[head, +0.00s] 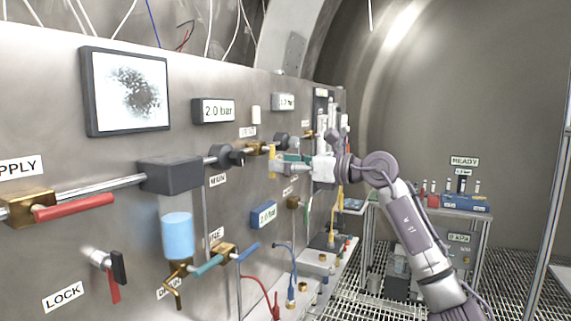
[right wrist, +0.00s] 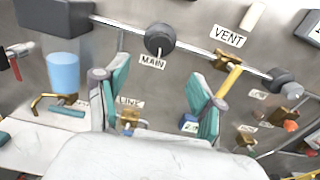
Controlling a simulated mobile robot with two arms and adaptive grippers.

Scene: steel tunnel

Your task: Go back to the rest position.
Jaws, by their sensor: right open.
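My right arm (head: 405,220) reaches in from the lower right of the head view toward the steel panel (head: 120,160). My right gripper (head: 278,164) is in front of the panel, near the yellow valve lever (head: 272,162). In the right wrist view the two teal-padded fingers of this gripper (right wrist: 156,80) stand wide apart with nothing between them. The yellow lever (right wrist: 228,90) of the VENT valve is just beyond the right finger; I cannot tell if they touch. My left gripper is not in view.
The panel carries a grey MAIN knob (right wrist: 160,40), pipes, a blue-filled cylinder (head: 177,235), a red lever (head: 75,207) and a LOCK lever (head: 115,275). A bench (head: 440,212) with a blue box (head: 465,203) stands at the back right. Grating floor (head: 510,290) is open at lower right.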

